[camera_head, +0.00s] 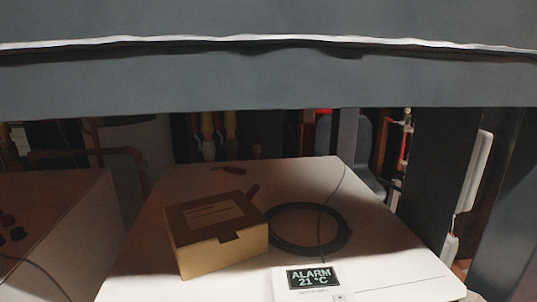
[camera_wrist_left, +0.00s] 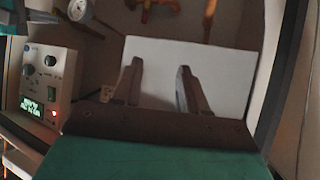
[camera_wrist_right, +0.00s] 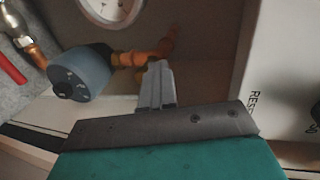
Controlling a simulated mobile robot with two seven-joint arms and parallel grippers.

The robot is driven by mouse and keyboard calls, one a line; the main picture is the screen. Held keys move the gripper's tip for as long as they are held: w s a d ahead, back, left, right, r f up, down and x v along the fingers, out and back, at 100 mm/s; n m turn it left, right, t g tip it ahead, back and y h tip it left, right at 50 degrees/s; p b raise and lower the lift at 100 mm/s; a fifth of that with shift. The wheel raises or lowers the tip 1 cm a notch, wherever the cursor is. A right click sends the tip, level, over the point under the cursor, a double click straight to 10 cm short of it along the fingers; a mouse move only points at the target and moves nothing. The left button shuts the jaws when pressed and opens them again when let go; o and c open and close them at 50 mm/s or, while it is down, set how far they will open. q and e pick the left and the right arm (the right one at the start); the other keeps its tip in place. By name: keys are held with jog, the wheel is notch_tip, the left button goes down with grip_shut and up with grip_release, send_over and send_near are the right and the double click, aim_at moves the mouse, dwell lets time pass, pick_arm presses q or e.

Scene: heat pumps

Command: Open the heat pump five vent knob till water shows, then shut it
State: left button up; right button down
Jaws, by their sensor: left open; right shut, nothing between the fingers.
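In the right wrist view a round blue-grey knob-like part (camera_wrist_right: 80,74) sits at the end of a brass and copper pipe (camera_wrist_right: 150,52). I cannot tell whether it is the vent knob of heat pump five; no unit number is readable. My right gripper (camera_wrist_right: 157,68) is shut and empty, its tips just right of that part and near the pipe. Contact cannot be told. My left gripper (camera_wrist_left: 168,64) is open and empty in front of a plain white panel (camera_wrist_left: 228,72). Neither gripper shows in the head view. No water is seen.
A white-topped unit (camera_head: 390,255) has a display (camera_head: 312,278) reading "ALARM 21 °C". A cardboard box (camera_head: 217,232) and a black cable coil (camera_head: 285,243) lie on it. A dark beam (camera_head: 270,82) crosses above. A control box (camera_wrist_left: 47,82) and gauges (camera_wrist_left: 80,10) (camera_wrist_right: 112,8) stand near my wrists.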

pick_arm(q)
jog(key=shift+r+p, duration=0.65)
jog(key=shift+p, duration=0.1)
pick_arm(e)
jog(key=shift+d+r, duration=0.1)
jog(key=shift+d, duration=0.35)
pick_arm(q)
jog(key=shift+a, duration=0.15)
pick_arm(e)
jog(key=shift+w+d, duration=0.1)
pick_arm(q)
jog(key=shift+a+r+p, duration=0.1)
jog(key=shift+a+p, duration=0.1)
jog(key=shift+p, duration=0.25)
pick_arm(e)
jog(key=shift+d, duration=0.3)
pick_arm(q)
jog(key=shift+s+a+f, duration=0.1)
jog(key=shift+s+f, duration=0.05)
jog(key=shift+f, duration=0.05)
pick_arm(e)
jog(key=shift+d+f, duration=0.2)
pick_arm(q)
jog(key=shift+r, duration=0.2)
pick_arm(e)
jog(key=shift+r, duration=0.1)
